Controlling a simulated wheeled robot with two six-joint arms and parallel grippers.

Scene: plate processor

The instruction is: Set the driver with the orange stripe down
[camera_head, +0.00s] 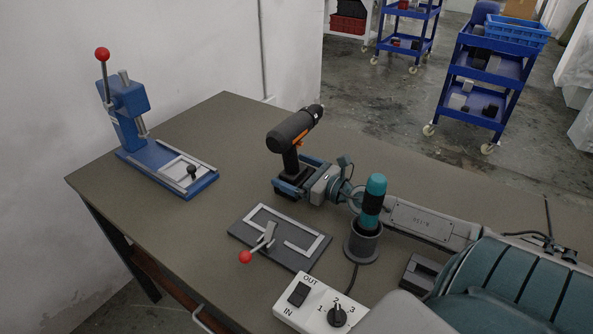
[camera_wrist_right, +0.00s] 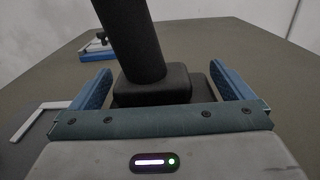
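The driver with the orange stripe (camera_head: 291,130) is black, with its body on top, a handle below and a wide block at the foot. It stands about upright near the middle of the table (camera_head: 200,126). My right gripper (camera_head: 289,187) is low at its foot, with the blue fingers on either side. In the right wrist view, the driver's foot (camera_wrist_right: 152,88) is between the widely spread fingers of my right gripper (camera_wrist_right: 160,90), with narrow gaps beside it. The foot's underside is hidden, so contact with the table cannot be judged. My left gripper is not in view.
A dark plate fixture (camera_head: 238,238) with a red-knobbed lever stands in front. A teal and black tool (camera_head: 372,195) stands in a grey round holder (camera_head: 362,246) near my right arm. A switch box (camera_head: 318,306) is at the front; a blue press (camera_head: 130,115) stands left. The table's far middle is clear.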

